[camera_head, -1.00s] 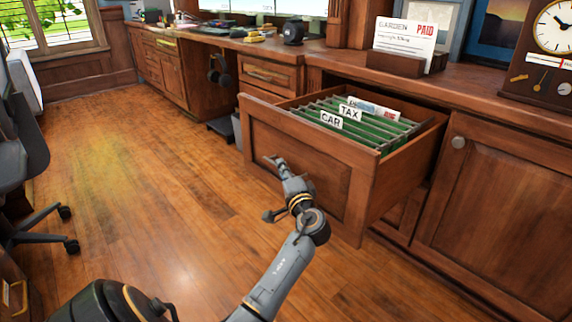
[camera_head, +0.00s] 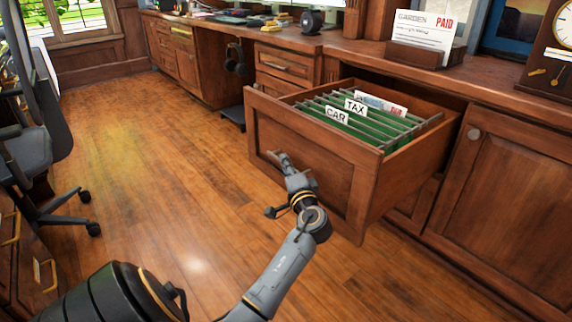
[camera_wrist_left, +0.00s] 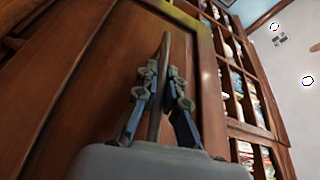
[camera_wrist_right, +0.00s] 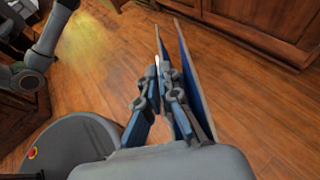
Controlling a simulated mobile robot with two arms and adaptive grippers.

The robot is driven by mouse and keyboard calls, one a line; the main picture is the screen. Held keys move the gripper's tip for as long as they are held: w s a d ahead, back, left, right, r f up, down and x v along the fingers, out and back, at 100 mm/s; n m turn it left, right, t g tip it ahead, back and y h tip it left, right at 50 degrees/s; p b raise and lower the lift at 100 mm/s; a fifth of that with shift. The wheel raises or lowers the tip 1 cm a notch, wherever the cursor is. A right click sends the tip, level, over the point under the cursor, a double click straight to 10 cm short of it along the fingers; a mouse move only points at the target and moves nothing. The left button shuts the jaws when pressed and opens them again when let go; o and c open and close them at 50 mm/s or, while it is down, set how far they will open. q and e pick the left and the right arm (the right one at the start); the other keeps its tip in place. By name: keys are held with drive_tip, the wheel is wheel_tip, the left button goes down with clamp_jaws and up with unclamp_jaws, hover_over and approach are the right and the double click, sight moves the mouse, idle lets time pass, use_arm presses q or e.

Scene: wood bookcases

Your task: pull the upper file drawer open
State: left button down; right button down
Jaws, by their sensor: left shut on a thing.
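The upper file drawer (camera_head: 310,165) of the wooden cabinet is pulled well out, with green hanging files labelled CAR (camera_head: 337,114) and TAX (camera_head: 356,105) inside. My left gripper (camera_head: 283,160) is at the drawer's front face. In the left wrist view its fingers (camera_wrist_left: 160,75) are closed around the greyish handle bar (camera_wrist_left: 165,45), beside the wooden front. In the right wrist view my right gripper (camera_wrist_right: 161,80) is closed on one panel of a thin blue folder-like thing (camera_wrist_right: 190,70); its second panel lies outside the right finger. My right gripper is not in the head view.
The countertop (camera_head: 490,82) bears a letter holder (camera_head: 422,55) and a clock (camera_head: 555,50). An office chair (camera_head: 45,150) stands at the left. The floor (camera_head: 165,160) between is clear.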

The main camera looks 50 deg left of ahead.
use_arm(q)
drive_tip(key=c, duration=1.4)
unclamp_jaws()
drive_tip(key=v, duration=1.2)
drive_tip(key=shift+w, duration=0.1)
